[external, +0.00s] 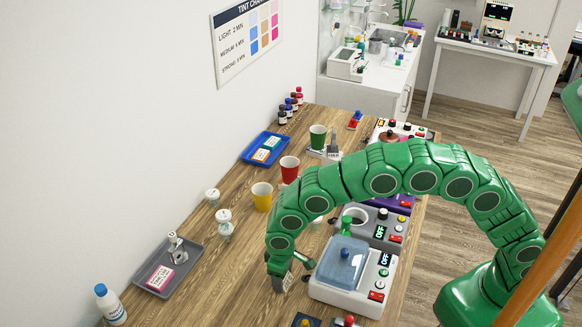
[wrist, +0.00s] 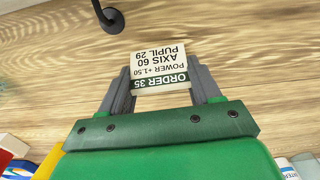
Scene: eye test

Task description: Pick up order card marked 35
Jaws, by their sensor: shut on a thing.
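The order card (wrist: 160,66) is white with a dark green band and reads "ORDER 35", "POWER +1.50", "AXIS 60", "PUPIL 29", upside down in the wrist view. My gripper (wrist: 161,78) is shut on it, one grey finger at each side edge. Bare wood shows behind the card. In the external view my gripper (external: 286,276) is over the front part of the wooden table, left of the white machine with the blue lid. The card is only a small pale patch there, and its height above the table is hard to tell.
A grey tray (external: 190,262) with a pink-labelled box lies to the left, a white bottle (external: 110,305) near it. Yellow, red and green cups and a blue tray (external: 248,154) stand farther back. The white machine (external: 342,295) is close on the right.

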